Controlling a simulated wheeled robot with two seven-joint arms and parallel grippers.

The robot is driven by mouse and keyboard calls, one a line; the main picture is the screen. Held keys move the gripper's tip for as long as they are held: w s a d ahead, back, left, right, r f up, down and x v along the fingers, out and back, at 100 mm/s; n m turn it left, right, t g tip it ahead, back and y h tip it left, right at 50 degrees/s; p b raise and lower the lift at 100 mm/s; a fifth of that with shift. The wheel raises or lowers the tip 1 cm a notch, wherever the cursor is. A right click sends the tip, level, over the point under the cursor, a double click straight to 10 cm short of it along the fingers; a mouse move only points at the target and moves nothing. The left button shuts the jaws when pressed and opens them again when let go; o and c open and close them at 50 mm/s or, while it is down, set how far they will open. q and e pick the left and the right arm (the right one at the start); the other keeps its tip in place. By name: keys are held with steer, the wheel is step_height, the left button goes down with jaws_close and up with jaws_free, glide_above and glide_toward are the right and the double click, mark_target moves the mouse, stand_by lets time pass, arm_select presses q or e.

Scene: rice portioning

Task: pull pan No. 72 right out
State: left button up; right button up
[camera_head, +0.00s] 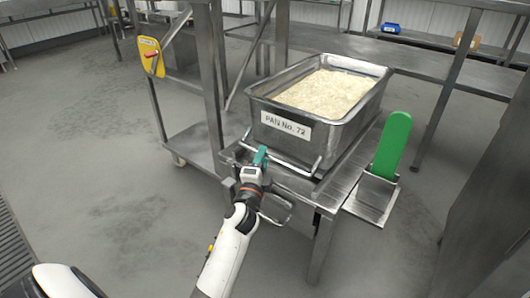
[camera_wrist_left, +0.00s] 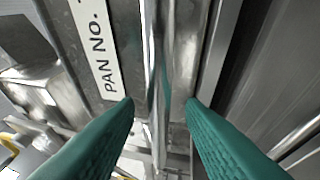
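The pan (camera_head: 355,115) is a deep steel tray full of pale rice (camera_head: 325,92). It sits on a steel stand, with the label "PAN No. 72" (camera_head: 286,127) on its front; part of the label shows in the wrist view (camera_wrist_left: 97,45). A thin steel handle bar (camera_head: 296,166) runs along the pan's front below the label. My left gripper (camera_head: 260,157) is at the left part of this bar. In the left wrist view its green fingers (camera_wrist_left: 160,102) are spread, with the bar (camera_wrist_left: 154,50) between them and gaps visible on both sides. My right gripper is out of view.
A green paddle (camera_head: 392,143) stands in a steel holder (camera_head: 371,196) right of the pan. A steel post (camera_head: 207,80) rises at the stand's left. A yellow panel (camera_head: 151,57) hangs further left. Open grey floor lies in front and left.

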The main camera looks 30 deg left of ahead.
arm_select(q)
steer(key=shift+b+x, duration=0.3)
steer(key=shift+x, duration=1.6)
jaws_close()
